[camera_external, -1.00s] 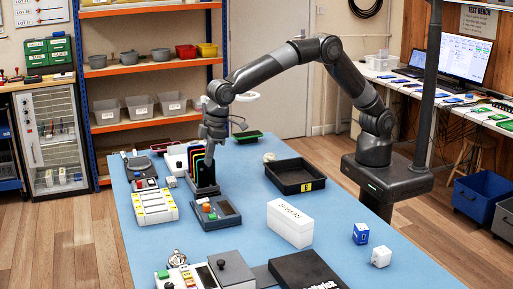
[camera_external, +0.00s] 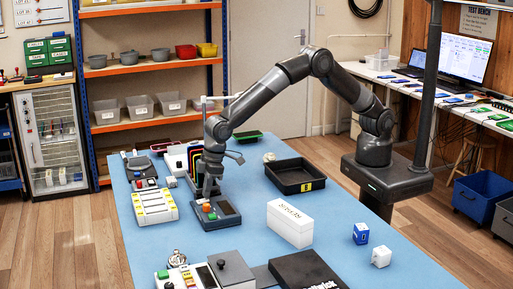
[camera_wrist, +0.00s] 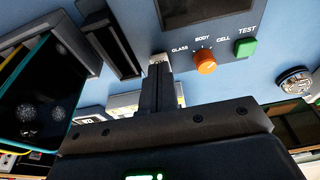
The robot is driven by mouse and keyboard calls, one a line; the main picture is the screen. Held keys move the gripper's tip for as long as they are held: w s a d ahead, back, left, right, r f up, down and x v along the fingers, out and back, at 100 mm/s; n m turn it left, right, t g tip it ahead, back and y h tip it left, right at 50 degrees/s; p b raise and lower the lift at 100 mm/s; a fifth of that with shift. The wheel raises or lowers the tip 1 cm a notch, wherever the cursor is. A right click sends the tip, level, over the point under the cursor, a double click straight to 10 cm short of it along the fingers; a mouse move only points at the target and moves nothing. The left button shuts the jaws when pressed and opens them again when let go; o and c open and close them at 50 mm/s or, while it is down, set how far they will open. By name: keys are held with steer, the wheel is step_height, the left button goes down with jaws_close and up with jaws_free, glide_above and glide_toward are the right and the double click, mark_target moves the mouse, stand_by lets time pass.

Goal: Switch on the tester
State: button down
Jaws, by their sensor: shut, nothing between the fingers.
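The tester (camera_external: 228,218) is a dark grey box lying on the blue table, with a dark screen, an orange knob and a green button. In the wrist view its panel (camera_wrist: 222,28) shows GLASS, BODY and CELL around the orange knob (camera_wrist: 204,61), and TEST above the green button (camera_wrist: 245,48). My gripper (camera_external: 208,194) is low over the tester's far left part. In the wrist view its shut fingers (camera_wrist: 160,72) are empty and point at the panel's edge, left of GLASS. A small pale piece shows at their tips; I cannot tell whether it is a switch or whether they touch it.
A slotted rack with colourful-edged phones (camera_external: 194,153) stands close behind my gripper. A white unit (camera_external: 155,207) lies left of the tester. A white box (camera_external: 290,223) and a black tray (camera_external: 296,177) stand to the right. The blue table between tester and white box is clear.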

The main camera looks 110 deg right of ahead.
steer(key=shift+s+f, duration=0.3)
steer(key=shift+f, duration=0.2)
steer(key=shift+w, duration=0.15)
steer(key=shift+w+r, duration=0.3)
steer(key=shift+w, duration=0.3)
steer(key=shift+r, duration=0.1)
steer(key=shift+r, duration=0.35)
steer(key=s+v, duration=0.2)
steer(key=v, duration=1)
steer(key=shift+s, duration=0.35)
